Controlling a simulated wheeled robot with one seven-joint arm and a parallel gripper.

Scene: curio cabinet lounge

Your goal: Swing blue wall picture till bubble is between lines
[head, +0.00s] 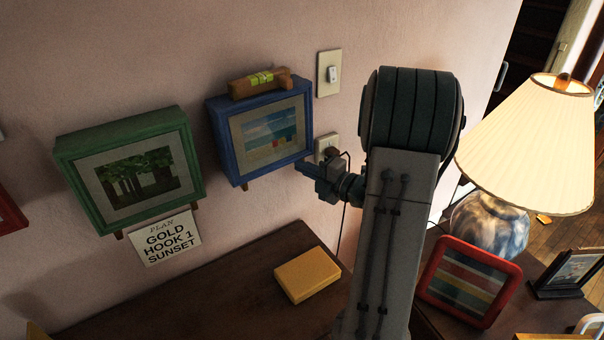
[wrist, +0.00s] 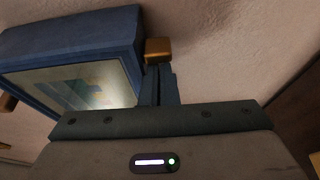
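The blue picture (head: 226,150), a deep frame with a beach scene, hangs on the wall, tilted with its right side higher in the head view. A wooden spirit level (head: 240,89) with a yellow-green vial (head: 262,78) lies along its top. The bubble is too small to place between the lines. My gripper (head: 303,168) is at the picture's lower right corner. In the wrist view, its fingers (wrist: 160,86) look closed together, just below a wooden tab (wrist: 158,50) at the corner of the blue picture (wrist: 90,40). I cannot tell whether they touch it.
A green picture (head: 78,175) hangs to the left, above a sign (head: 166,238). A light switch (head: 329,73) and outlet (head: 327,147) are on the wall to the right. A yellow box (head: 307,275) lies on the dark cabinet (head: 215,300) below. A lamp (head: 527,140) stands right.

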